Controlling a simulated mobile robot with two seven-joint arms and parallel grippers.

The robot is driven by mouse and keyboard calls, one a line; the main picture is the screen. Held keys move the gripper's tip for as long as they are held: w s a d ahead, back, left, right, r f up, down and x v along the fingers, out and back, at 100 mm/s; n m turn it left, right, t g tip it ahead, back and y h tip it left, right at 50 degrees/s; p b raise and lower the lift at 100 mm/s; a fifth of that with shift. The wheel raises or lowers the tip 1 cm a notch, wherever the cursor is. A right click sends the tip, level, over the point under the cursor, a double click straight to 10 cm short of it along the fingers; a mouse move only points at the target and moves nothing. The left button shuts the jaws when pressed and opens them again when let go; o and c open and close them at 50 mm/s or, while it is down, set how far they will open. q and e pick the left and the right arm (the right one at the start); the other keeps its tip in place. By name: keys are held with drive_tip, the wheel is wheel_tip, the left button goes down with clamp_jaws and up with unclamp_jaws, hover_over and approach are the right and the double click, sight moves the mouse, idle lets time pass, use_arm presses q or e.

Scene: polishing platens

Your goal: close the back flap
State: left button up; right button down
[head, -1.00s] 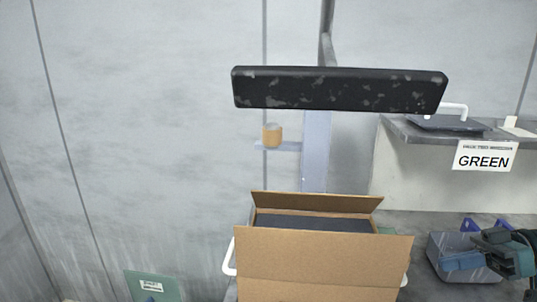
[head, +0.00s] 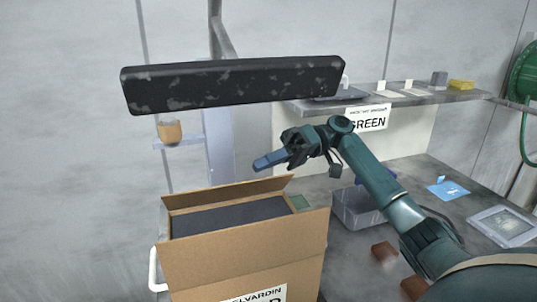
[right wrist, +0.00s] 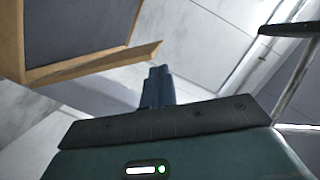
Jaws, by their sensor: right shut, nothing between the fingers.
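The open cardboard box (head: 235,265) stands at the lower centre of the head view. Its back flap (head: 225,192) is raised along the far edge, behind the dark grey contents (head: 225,217). My right gripper (head: 262,163) is shut and empty; its blue fingers point left, just above and behind the right end of the back flap. In the right wrist view the shut fingers (right wrist: 158,82) point toward a cardboard flap edge (right wrist: 100,63), with a visible gap; which flap this is, I cannot tell. My left gripper is not in view.
A black padded bar (head: 235,84) hangs above the box. A shelf (head: 440,98) with a GREEN sign (head: 368,118) runs behind on the right. A grey bin (head: 358,207) and brown blocks (head: 384,251) lie on the counter to the right of the box.

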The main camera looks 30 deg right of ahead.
sight(242, 187)
drive_tip(key=a, duration=0.3)
drive_tip(key=a+p, duration=0.1)
drive_tip(key=shift+w+a+f, duration=0.1)
drive_tip(key=shift+a+f, duration=0.1)
drive_tip(key=shift+f, duration=0.05)
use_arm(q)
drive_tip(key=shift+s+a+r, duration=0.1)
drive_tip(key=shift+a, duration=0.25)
use_arm(e)
drive_tip(key=shift+w+a+f, duration=0.1)
drive_tip(key=shift+a+f, duration=0.1)
drive_tip(key=shift+a, duration=0.4)
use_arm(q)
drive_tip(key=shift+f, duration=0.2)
